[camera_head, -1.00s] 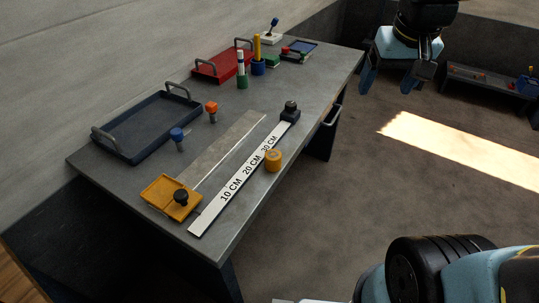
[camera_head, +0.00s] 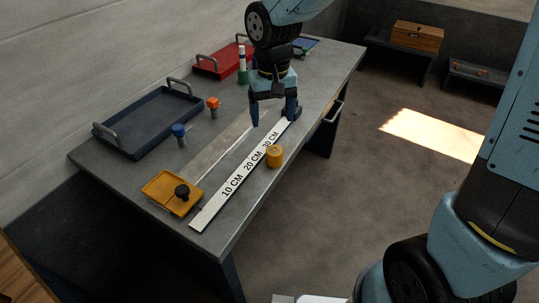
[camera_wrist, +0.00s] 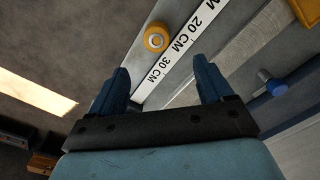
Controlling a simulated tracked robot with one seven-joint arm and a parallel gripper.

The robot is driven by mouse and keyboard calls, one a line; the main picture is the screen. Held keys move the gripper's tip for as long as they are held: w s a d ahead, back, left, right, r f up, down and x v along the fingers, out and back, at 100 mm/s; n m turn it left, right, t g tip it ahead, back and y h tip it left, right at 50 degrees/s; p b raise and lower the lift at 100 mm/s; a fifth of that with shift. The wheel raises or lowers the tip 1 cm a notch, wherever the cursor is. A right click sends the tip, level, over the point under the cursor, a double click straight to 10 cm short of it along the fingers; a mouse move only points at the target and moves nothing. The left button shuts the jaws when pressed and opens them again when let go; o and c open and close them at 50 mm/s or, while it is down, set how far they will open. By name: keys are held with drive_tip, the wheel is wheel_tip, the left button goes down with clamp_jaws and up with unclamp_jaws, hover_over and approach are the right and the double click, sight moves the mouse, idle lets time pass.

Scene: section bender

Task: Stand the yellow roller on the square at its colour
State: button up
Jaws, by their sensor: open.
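The yellow roller (camera_head: 275,157), a short upright cylinder, stands beside the ruler near the bench's front edge. In the wrist view the roller (camera_wrist: 156,38) shows its round top with a pale centre, just beyond my fingertips. My gripper (camera_head: 273,117) is open and empty above the far end of the ruler, beyond the roller. Its two blue fingers (camera_wrist: 160,70) are apart, with no contact on the roller. No separate yellow square is clearly seen; a yellow plate with a black knob (camera_head: 160,187) lies at the near end of the bench.
A white ruler (camera_head: 228,193) marked 10 to 30 CM runs along the bench, with a black stop at its far end. A blue-topped peg (camera_head: 179,131), an orange-topped peg (camera_head: 213,104), a dark blue tray (camera_head: 150,122) and a red tray (camera_head: 214,66) stand behind.

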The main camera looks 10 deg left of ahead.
sight(274, 149)
wheel_tip(274, 149, down, 8)
drive_tip(key=shift+r, duration=0.15)
drive_tip(key=shift+w+d+f, duration=0.15)
drive_tip(key=shift+w+f, duration=0.05)
drive_tip(key=shift+f, duration=1.1)
drive_tip(key=shift+w+d+f, duration=0.15)
drive_tip(key=shift+f, duration=1.1)
drive_tip(key=shift+c, duration=0.5)
drive_tip(key=c, duration=1.3)
